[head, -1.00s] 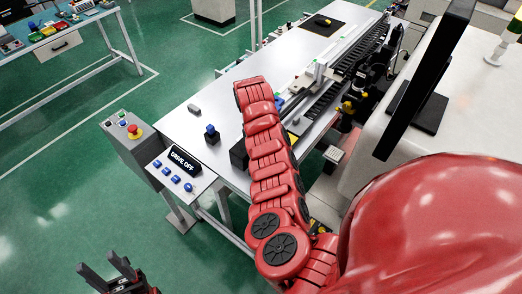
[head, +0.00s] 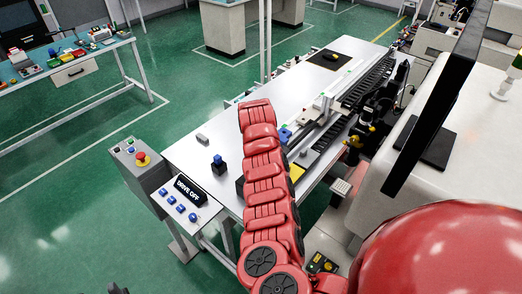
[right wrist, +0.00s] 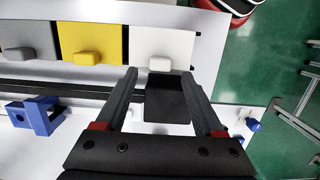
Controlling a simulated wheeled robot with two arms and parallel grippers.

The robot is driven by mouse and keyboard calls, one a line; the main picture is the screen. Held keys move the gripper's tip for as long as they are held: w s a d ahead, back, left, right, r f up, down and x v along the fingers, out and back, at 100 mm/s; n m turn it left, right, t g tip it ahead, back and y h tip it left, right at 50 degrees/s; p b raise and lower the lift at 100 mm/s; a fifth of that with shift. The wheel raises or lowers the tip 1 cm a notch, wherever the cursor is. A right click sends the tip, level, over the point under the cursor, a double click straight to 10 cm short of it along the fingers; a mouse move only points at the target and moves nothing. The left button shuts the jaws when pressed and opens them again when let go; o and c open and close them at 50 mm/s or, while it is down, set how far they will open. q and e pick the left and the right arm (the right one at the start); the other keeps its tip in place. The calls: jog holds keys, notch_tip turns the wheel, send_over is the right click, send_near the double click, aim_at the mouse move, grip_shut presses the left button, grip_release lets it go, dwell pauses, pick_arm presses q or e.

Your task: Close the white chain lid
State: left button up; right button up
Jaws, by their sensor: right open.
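In the right wrist view the white lid (right wrist: 162,45) is a flat white panel with a white knob (right wrist: 160,64) on its near edge. My right gripper (right wrist: 160,75) is open and empty, its two fingers pointing at that knob from the near side. The knob lies just past the fingertips, and I cannot tell whether they touch it. A black box (right wrist: 170,104) shows between the fingers. In the head view my red right arm hides the gripper and the white lid. Only a dark tip of my left gripper (head: 118,288) shows at the bottom edge.
A yellow lid (right wrist: 85,40) and a grey lid (right wrist: 28,38) sit left of the white one. A blue bracket (right wrist: 35,115) lies nearer left. A button panel reading DRIVE OFF (head: 188,192) and a red stop button (head: 141,158) stand left of the white table (head: 245,95).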

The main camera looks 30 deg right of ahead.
notch_tip(320, 180, up, 14)
jog(key=w+b, duration=0.2)
jog(key=shift+a, duration=0.45)
jog(key=shift+f, duration=0.1)
dwell(0.3)
